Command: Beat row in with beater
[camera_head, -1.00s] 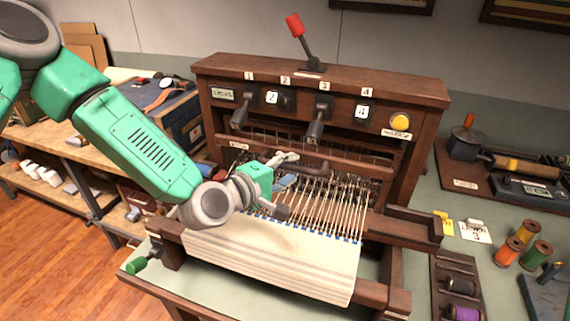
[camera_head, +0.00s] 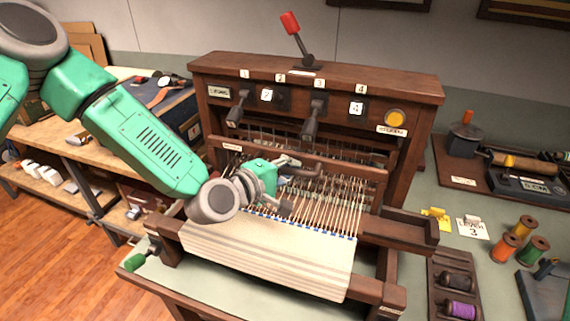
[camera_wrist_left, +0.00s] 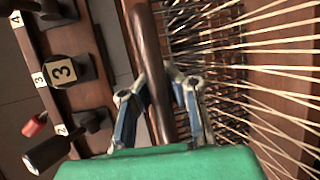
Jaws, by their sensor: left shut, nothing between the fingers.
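The dark wooden loom has its beater (camera_head: 345,170), a crossbar with a small label at its left end, in front of the heddles. A rounded dark handle (camera_wrist_left: 148,60) runs through the left wrist view. My left gripper (camera_head: 290,168) is at the middle of the beater, above the warp threads (camera_head: 325,205). Its fingers (camera_wrist_left: 168,72) are shut, right beside the handle, which crosses in front of part of them; contact is unclear. The woven cream cloth (camera_head: 265,255) lies at the front, with a blue row along its far edge. My right gripper is not in view.
Levers, including lever 3 (camera_head: 314,118), hang from the loom's top beam, with a red-knobbed lever (camera_head: 294,35) above. A yellow button (camera_head: 396,119) is at right. A green-handled crank (camera_head: 140,260) sticks out front left. Thread spools (camera_head: 535,250) stand at right.

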